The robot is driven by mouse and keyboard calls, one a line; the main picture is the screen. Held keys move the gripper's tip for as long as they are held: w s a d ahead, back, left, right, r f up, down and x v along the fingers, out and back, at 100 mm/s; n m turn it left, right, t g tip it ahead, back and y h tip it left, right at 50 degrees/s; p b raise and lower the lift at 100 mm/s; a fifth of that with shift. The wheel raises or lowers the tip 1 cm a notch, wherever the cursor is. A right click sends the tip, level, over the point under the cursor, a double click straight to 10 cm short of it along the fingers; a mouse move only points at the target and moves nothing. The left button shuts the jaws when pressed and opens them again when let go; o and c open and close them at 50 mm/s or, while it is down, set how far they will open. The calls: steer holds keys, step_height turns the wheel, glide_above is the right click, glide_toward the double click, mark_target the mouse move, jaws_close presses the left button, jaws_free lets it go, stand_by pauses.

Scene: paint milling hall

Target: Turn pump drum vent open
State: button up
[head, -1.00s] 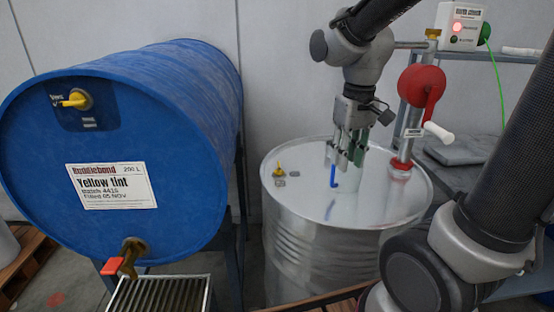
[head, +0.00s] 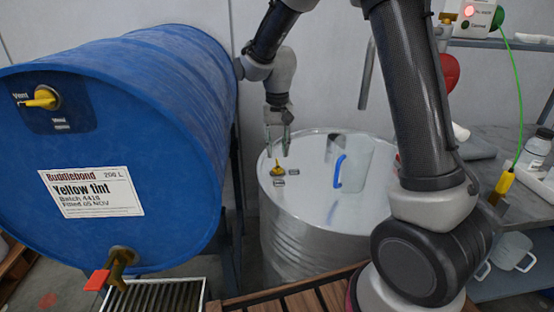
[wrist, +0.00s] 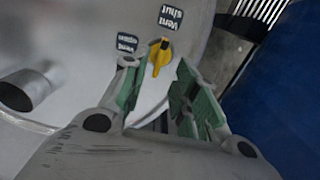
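The pump drum (head: 300,235) is a silver steel drum standing upright. Its yellow vent knob (head: 278,170) sits on the left part of the lid. In the wrist view the vent knob (wrist: 161,58) has its dark-marked end towards the "Vent shut" label (wrist: 171,17); the "Vent open" label (wrist: 127,42) lies to the left. My gripper (head: 278,149) is just above the knob, fingers pointing down. In the wrist view its green-padded fingers (wrist: 155,68) are apart, with the knob between their tips. I cannot tell whether either finger touches it.
A blue Yellow tint drum (head: 165,120) lies at left, with its own yellow vent (head: 42,98) and red-handled tap (head: 98,280). The red pump (head: 450,72) is partly hidden behind my arm.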

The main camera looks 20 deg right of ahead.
mark_target(277, 163)
steer(key=shift+f, duration=2.4)
jaws_close()
